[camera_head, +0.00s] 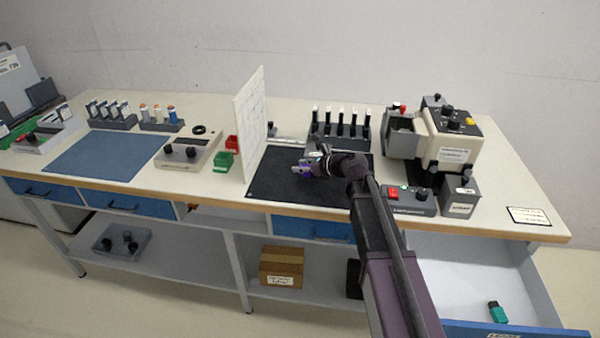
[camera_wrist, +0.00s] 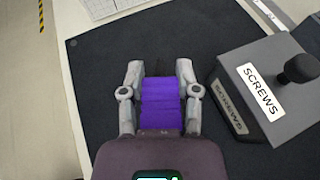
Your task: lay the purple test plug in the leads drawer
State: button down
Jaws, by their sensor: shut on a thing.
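The purple test plug (camera_wrist: 161,104) is held between the two fingers of my gripper (camera_wrist: 160,85) in the wrist view. In the head view my gripper (camera_head: 310,168) is over the black mat (camera_head: 275,185), and the plug (camera_head: 305,170) shows only as a small purple patch. I cannot tell its exact height above the mat. An open drawer (camera_head: 468,262) with a blue front stands at the lower right, below the bench top. Its label is too small to read. A teal plug-like piece (camera_head: 497,312) lies inside; much of the drawer floor is bare.
A grey SCREWS box (camera_wrist: 265,85) with a black knob is close right of my gripper. A white upright panel (camera_head: 256,120) stands left of the mat. A red-button control box (camera_head: 408,199), a small grey box (camera_head: 460,196) and a larger machine (camera_head: 450,145) are at the right.

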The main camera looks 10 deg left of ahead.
aim_at(300, 176)
jog(key=shift+w+a, duration=0.1)
jog(key=shift+w, duration=0.3)
jog(key=shift+w, duration=0.1)
jog(key=shift+w+a, duration=0.1)
jog(key=shift+w, duration=0.1)
jog(key=shift+w+a+f+b, duration=0.15)
jog(key=shift+w+f+b, duration=0.2)
jog(key=shift+f+b, duration=1.5)
jog(key=shift+f, duration=0.05)
jog(key=shift+f, duration=0.15)
jog(key=c, duration=0.6)
grip_release()
jog(key=shift+r, duration=0.2)
